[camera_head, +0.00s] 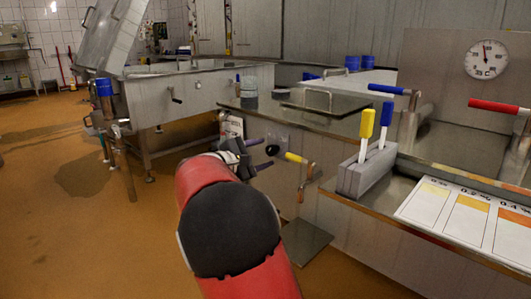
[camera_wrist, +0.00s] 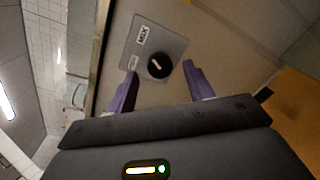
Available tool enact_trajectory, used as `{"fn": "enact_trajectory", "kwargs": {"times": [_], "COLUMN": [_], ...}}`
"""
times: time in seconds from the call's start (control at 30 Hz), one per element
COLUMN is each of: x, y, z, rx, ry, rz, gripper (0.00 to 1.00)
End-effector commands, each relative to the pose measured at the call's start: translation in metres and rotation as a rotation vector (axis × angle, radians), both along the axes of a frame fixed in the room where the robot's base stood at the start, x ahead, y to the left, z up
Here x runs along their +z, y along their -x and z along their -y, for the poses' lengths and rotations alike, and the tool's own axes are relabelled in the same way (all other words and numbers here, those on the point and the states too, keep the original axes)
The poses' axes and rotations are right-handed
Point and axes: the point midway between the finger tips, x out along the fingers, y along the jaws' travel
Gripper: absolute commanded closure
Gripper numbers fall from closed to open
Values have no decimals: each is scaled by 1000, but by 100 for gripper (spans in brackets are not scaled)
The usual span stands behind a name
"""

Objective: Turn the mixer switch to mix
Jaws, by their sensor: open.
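The mixer switch is a round black knob with a pale pointer bar. In the wrist view the knob (camera_wrist: 159,66) sits on a grey plate (camera_wrist: 172,42) with a "MIX" label and a second, smaller label. In the head view the knob (camera_head: 272,150) shows on the front panel of the steel counter. My gripper (camera_head: 262,155) is open, with its purple fingers pointing at the panel. In the wrist view my gripper (camera_wrist: 159,78) has one finger on each side of the knob, with gaps visible. I cannot tell whether the fingertips reach the knob's depth.
A yellow-handled valve (camera_head: 297,158) is just right of the switch. A grey block (camera_head: 367,172) with yellow and blue-handled tools stands on the counter. Blue (camera_head: 388,89) and red (camera_head: 493,105) levers are farther right. A steel vat (camera_head: 200,95) stands at the left; open floor lies before it.

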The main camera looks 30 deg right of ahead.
Motion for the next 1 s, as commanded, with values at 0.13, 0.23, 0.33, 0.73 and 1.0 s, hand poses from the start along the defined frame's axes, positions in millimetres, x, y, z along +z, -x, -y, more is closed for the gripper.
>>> {"fn": "enact_trajectory", "kwargs": {"times": [0.13,0.23,0.33,0.73,1.0], "x": [3,3,3,3,5], "y": [8,12,16,17,36], "z": [-27,-40,-49,-53,-40], "rx": [4,2,2,1,-24], "ry": [-2,-2,-2,-1,-96], "rz": [1,0,1,0,13], "gripper": [48,48,48,48,48]}}
